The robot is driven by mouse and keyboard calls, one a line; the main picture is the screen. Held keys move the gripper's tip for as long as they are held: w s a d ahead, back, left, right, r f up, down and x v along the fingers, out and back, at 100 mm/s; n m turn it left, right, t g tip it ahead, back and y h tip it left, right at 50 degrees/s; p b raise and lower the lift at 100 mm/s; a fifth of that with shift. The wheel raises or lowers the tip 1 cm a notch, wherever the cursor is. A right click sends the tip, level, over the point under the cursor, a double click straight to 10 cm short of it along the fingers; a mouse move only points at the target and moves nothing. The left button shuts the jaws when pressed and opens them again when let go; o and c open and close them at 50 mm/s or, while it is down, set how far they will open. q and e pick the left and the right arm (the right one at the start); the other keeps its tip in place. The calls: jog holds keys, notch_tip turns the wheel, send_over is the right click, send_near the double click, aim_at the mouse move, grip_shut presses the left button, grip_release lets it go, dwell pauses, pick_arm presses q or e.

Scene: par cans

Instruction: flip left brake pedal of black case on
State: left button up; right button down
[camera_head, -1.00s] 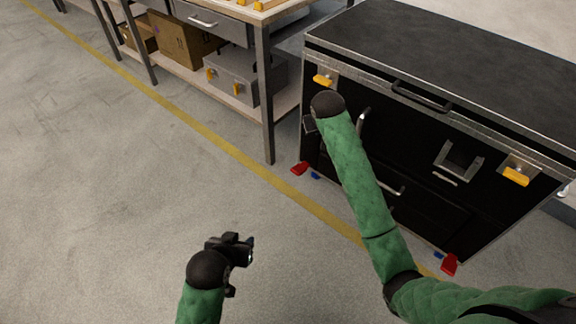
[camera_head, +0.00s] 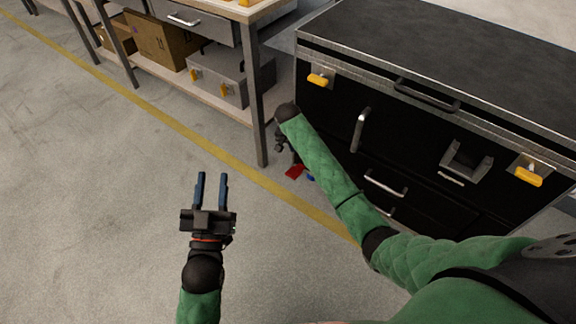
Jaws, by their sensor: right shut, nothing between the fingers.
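The black case (camera_head: 420,140) stands at the right, with a metal-edged top. Its left brake pedal, red (camera_head: 294,172), sticks out at the foot of its left front corner, with a small blue pedal (camera_head: 311,178) beside it. My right gripper (camera_head: 291,156) points down just above the red pedal. It is partly hidden by its own wrist, and I cannot tell whether it touches the pedal. It is shut and empty. My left gripper (camera_head: 211,180) is open and empty over the floor, left of the case. The case's right foot is hidden behind my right arm.
A workbench (camera_head: 259,90) with a grey metal box (camera_head: 230,78) and cardboard boxes (camera_head: 160,40) on its lower shelf stands left of the case. Its near leg is close to my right gripper. The floor at the left, with a yellow line (camera_head: 190,133), is clear.

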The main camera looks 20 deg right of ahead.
pick_arm(q)
jog(key=s+a+r+t, duration=0.2)
jog(key=s+r+t, duration=0.2)
jog(key=r+t, duration=0.1)
jog(key=shift+r+n+h, duration=0.3)
jog(key=shift+r+h, duration=0.1)
jog(key=shift+r, duration=0.3)
pick_arm(e)
jog(key=m, duration=0.4)
jog(key=shift+w+a+f, duration=0.1)
jog(key=shift+w+f, duration=0.05)
jog(key=shift+f, duration=0.25)
